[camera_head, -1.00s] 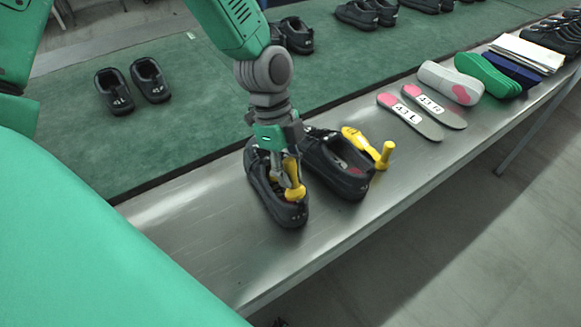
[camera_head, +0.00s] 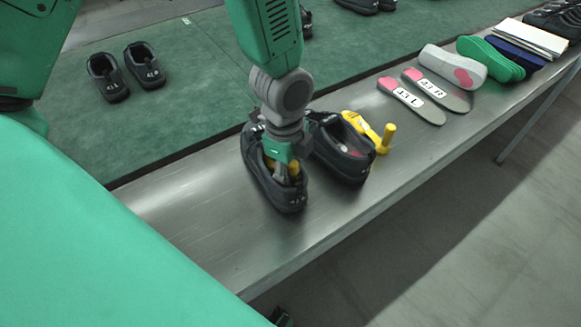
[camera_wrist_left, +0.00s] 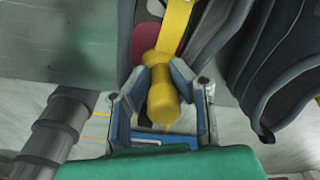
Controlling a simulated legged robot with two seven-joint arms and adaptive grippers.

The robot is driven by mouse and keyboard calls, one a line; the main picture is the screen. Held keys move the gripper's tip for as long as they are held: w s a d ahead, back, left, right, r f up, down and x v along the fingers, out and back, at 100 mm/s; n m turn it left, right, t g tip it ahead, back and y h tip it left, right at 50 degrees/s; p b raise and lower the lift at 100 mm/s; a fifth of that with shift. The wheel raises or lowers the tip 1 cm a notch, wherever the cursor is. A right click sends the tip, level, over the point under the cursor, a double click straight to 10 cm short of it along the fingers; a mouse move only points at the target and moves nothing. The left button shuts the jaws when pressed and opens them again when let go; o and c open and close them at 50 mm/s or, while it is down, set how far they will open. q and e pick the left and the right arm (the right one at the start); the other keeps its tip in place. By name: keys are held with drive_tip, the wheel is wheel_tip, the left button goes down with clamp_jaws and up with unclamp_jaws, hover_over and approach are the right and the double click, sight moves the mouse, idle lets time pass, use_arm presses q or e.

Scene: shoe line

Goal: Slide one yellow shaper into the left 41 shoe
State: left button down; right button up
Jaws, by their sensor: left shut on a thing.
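The nearer-left black shoe (camera_head: 284,196) of the pair on the metal table has a white mark on its end that is too small to read surely. My left gripper (camera_head: 284,172) points down into its opening, shut on the knob of a yellow shaper (camera_head: 293,168). In the left wrist view, the gripper (camera_wrist_left: 162,100) clasps the shaper's knob (camera_wrist_left: 163,104), and the yellow strip runs on over a dark red insole; its far end is out of sight. A second yellow shaper (camera_head: 388,137) lies beside the other black shoe (camera_head: 345,165). My right gripper cannot be made out.
Grey insoles with pink ends (camera_head: 411,101), a white-and-pink form (camera_head: 452,66), green pieces (camera_head: 490,57) and a white stack (camera_head: 528,38) lie along the metal table (camera_head: 190,212). Another black pair (camera_head: 146,72) stands on the green mat (camera_head: 205,82). The table's front left is bare.

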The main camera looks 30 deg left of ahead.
use_arm(q)
drive_tip(key=c, duration=1.3)
unclamp_jaws()
drive_tip(key=shift+r, duration=0.15)
drive_tip(key=shift+r+p, duration=0.85)
drive_tip(key=shift+p, duration=0.35)
drive_tip(key=shift+f, duration=0.15)
drive_tip(key=shift+s+d+f, duration=0.1)
drive_tip(key=shift+d+f, duration=0.1)
drive_tip(key=shift+f, duration=0.05)
drive_tip(key=shift+s+d+f+b, duration=0.2)
drive_tip(key=shift+d+f+b, duration=0.1)
drive_tip(key=shift+d+f, duration=0.05)
